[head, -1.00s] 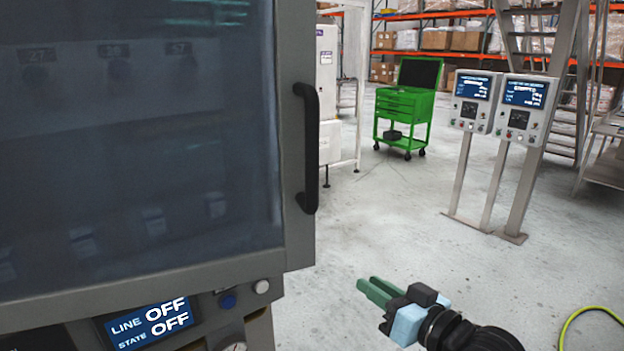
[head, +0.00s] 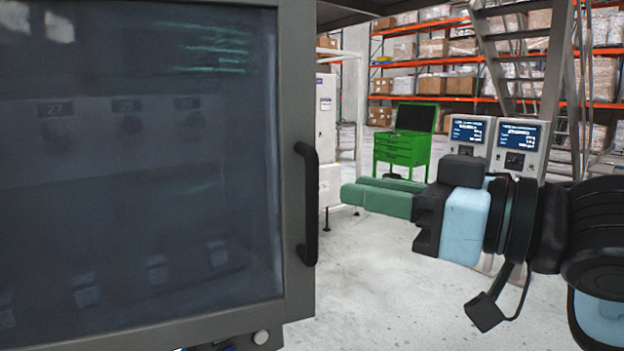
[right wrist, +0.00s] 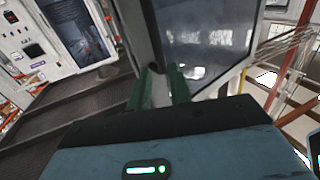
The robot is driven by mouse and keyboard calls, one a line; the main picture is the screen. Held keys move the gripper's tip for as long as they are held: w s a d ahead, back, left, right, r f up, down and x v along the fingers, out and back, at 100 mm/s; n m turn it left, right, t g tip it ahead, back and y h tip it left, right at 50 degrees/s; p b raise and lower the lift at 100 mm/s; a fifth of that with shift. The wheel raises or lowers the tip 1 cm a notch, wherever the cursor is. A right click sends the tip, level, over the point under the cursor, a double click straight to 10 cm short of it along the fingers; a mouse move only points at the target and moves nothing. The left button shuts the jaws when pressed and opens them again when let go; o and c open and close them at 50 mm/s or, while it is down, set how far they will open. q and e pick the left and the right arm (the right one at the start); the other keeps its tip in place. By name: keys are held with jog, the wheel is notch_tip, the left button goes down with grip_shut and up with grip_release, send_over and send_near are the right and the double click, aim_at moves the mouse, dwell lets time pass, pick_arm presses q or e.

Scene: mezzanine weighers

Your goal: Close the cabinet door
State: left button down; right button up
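The cabinet door (head: 294,90), a dark glass pane in a grey frame, fills the left of the head view. Its upright black handle (head: 309,205) is on the right edge of the frame. My right gripper (head: 352,189) is right of the handle in the picture, pointing left, with no visible contact. In the right wrist view its green fingers (right wrist: 160,75) are apart, with nothing clearly held between them. A grey-framed glass panel (right wrist: 205,35) is beyond them there; the handle is not clear in that view. My left gripper is not in view.
A green tool cart (head: 402,150) and two display stands (head: 468,134) are behind my right gripper. A white cabinet (head: 328,110) stands beyond the door's edge. Bare concrete floor (head: 370,300) lies right of the door. Metal stairs (head: 510,36) and racks are farther back.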

aim_at(318, 182)
jog(key=shift+x, duration=3.95)
jog(key=shift+f, duration=0.1)
grip_shut()
